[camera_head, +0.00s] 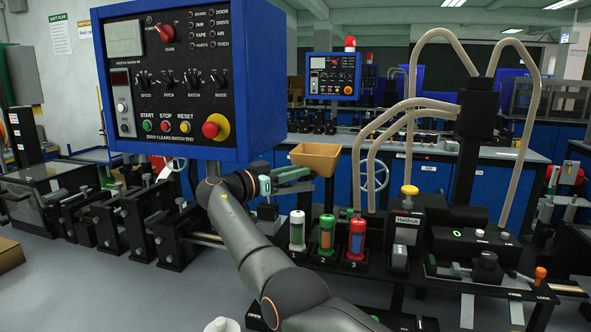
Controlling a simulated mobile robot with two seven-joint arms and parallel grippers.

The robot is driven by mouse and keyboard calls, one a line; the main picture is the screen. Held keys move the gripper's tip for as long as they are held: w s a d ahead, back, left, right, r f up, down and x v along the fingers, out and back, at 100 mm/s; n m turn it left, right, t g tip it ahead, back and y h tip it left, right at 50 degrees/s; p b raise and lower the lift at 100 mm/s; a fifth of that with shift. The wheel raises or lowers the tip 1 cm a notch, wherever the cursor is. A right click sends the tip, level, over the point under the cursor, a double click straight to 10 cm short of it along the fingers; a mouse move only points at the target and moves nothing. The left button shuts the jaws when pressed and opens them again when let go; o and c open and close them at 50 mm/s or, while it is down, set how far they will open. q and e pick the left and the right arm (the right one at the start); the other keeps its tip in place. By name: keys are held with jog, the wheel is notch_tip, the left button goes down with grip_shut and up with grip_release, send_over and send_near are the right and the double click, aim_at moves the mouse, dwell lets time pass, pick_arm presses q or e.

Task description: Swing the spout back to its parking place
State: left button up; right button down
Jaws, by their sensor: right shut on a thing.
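A tan, open-topped trough (316,157), which looks like the spout, stands near the middle of the view, above a dark post (329,192). My right arm rises from the bottom middle and bends toward it. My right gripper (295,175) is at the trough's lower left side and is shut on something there. It appears to be the spout, but the exact contact is too small to see. My left gripper is not in view. I cannot make out a marked parking place.
A blue control panel (215,131) hangs close at upper left, above my right forearm. Numbered canisters (327,236) stand just right of my arm. A black machine (470,240) with pale curved hoses (412,105) fills the right. Dark rail stands (180,237) line the left.

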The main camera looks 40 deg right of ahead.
dwell(0.4)
jog(key=c, duration=1.1)
grip_release()
jog(key=o, duration=0.4)
